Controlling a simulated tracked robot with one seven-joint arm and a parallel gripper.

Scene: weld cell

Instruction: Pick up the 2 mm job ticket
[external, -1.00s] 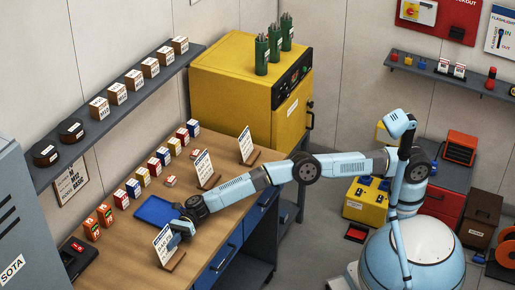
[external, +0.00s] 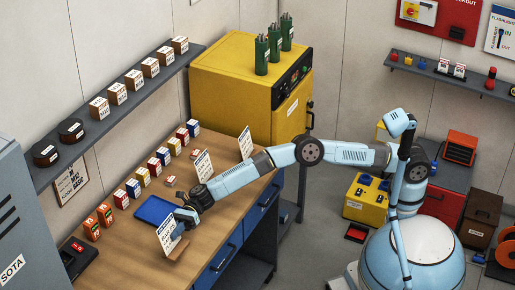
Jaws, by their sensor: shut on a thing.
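A white job ticket (external: 167,236) with small print is in my gripper (external: 178,228) near the front left of the workbench. My gripper is shut on its right side. The ticket is upright, just above or at its brown wooden stand (external: 179,250); I cannot tell whether they still touch. A third ticket (external: 245,143) stands farther back by the yellow oven. The thickness printed on each is too small to read.
A blue tray (external: 155,208) lies just behind the held ticket on the bench (external: 215,232). Several small boxes (external: 143,176) line the wall side, with orange boxes (external: 104,214) at the left. A yellow oven (external: 235,90) stands behind the bench. A shelf (external: 75,145) hangs above.

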